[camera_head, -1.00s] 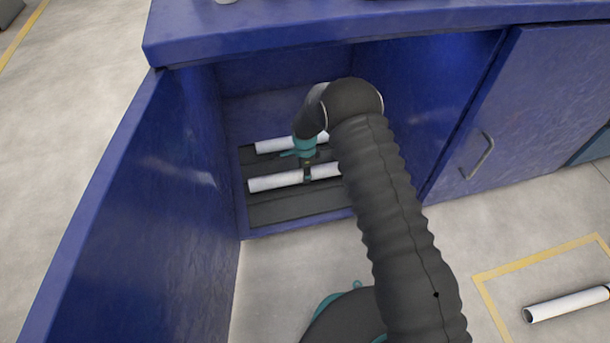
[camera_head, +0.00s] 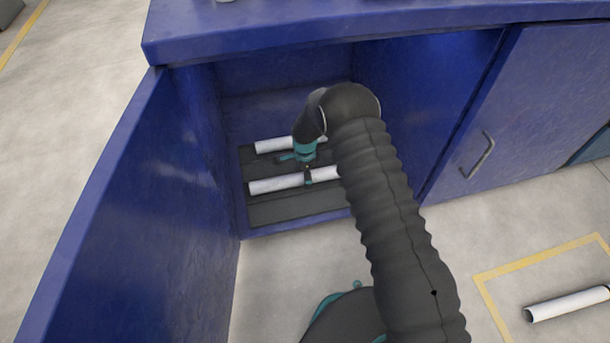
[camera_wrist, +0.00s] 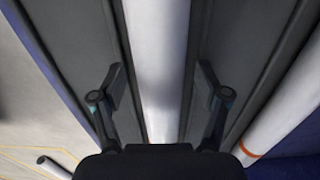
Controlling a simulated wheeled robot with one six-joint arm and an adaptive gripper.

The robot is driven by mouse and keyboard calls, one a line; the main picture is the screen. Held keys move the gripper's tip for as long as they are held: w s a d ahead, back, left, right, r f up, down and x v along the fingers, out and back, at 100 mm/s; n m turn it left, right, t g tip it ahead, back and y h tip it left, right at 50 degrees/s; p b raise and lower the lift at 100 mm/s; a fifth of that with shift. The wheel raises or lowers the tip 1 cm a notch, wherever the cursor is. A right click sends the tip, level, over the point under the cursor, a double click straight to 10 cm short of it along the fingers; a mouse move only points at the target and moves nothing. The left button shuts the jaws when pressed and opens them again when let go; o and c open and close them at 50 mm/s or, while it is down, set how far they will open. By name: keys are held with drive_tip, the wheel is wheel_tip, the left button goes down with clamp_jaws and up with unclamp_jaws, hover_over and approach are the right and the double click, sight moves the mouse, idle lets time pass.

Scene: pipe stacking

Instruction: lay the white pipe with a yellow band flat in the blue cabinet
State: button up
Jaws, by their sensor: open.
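A white pipe (camera_head: 272,184) lies flat on the dark grooved floor of the blue cabinet (camera_head: 285,90), near its front. My gripper (camera_head: 307,175) is above it, at its middle. In the wrist view my gripper (camera_wrist: 161,88) is open, with one finger on each side of the white pipe (camera_wrist: 157,50) and visible gaps between. No yellow band shows on the part of this pipe in view; its right end is hidden behind my arm in the head view.
A second white pipe (camera_head: 275,145) lies behind it; in the wrist view a pipe with an orange band (camera_wrist: 257,130) lies to the right. The open cabinet door (camera_head: 140,200) stands left. Another pipe (camera_head: 565,304) lies on the floor at right, inside yellow lines.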

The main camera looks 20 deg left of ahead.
wheel_tip(320, 180, up, 12)
drive_tip(key=shift+r+p, duration=0.15)
drive_tip(key=shift+p, duration=0.15)
idle(0.4)
